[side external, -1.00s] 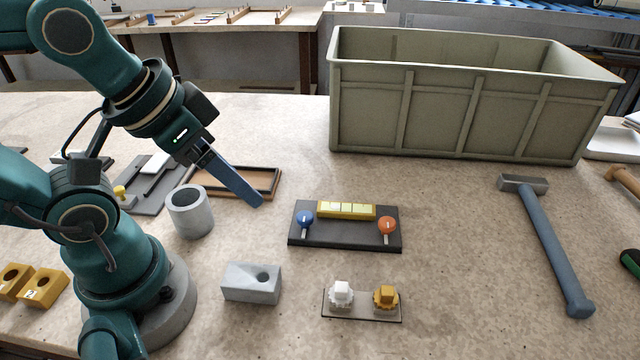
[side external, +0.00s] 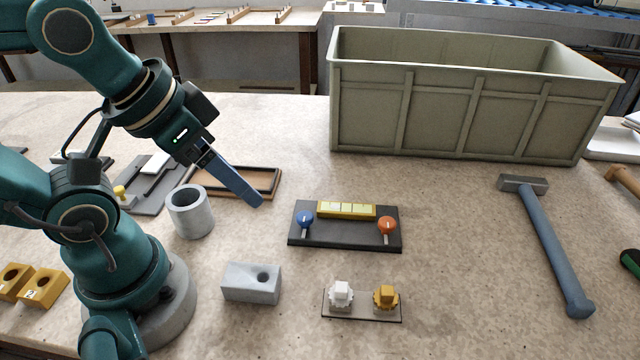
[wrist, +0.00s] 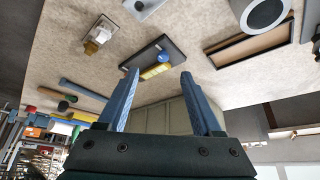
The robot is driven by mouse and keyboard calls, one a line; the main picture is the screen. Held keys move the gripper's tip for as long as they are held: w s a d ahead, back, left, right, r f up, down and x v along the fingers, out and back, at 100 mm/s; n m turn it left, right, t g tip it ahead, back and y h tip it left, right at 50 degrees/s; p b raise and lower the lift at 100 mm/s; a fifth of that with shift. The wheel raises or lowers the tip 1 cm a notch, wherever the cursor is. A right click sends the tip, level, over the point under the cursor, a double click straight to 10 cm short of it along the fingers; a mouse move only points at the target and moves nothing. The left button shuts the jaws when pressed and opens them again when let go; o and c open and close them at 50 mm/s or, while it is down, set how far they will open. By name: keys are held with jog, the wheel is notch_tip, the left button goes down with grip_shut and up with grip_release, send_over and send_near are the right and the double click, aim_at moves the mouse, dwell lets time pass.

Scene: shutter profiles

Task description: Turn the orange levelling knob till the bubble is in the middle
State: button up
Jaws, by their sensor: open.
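The orange levelling knob (side external: 387,225) sits on the right of a dark base plate (side external: 345,239), with a blue knob (side external: 305,219) on its left. A yellow level (side external: 346,209) with a pale window lies along the back of the plate; the bubble is too small to make out. My gripper (side external: 256,202) is open and empty, above the table to the left of the plate and apart from it. In the wrist view its two blue fingers (wrist: 156,80) stand apart, with the yellow level (wrist: 155,71) and blue knob (wrist: 164,57) between and beyond them.
A large grey-green crate (side external: 455,110) stands at the back. A hammer (side external: 545,240) lies at right. A small plate with white and yellow gear-like knobs (side external: 361,312) is in front. A grey block (side external: 250,283), a grey cylinder (side external: 190,212) and a wooden tray (side external: 265,182) are near my arm.

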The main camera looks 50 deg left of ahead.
dwell(0.3)
jog(key=w+d+r+m+h, duration=0.1)
jog(key=w+d+r+m, duration=0.1)
jog(key=w+r+m, duration=0.3)
jog(key=m+g+h, duration=0.3)
jog(key=m+g, duration=0.1)
jog(key=m, duration=0.5)
send_over(388, 221)
jog(key=s+a, duration=0.1)
jog(key=a, duration=0.1)
jog(key=f, duration=1.3)
jog(key=shift+a, duration=0.2)
jog(key=shift+x, duration=2.4)
jog(key=shift+c, duration=0.4)
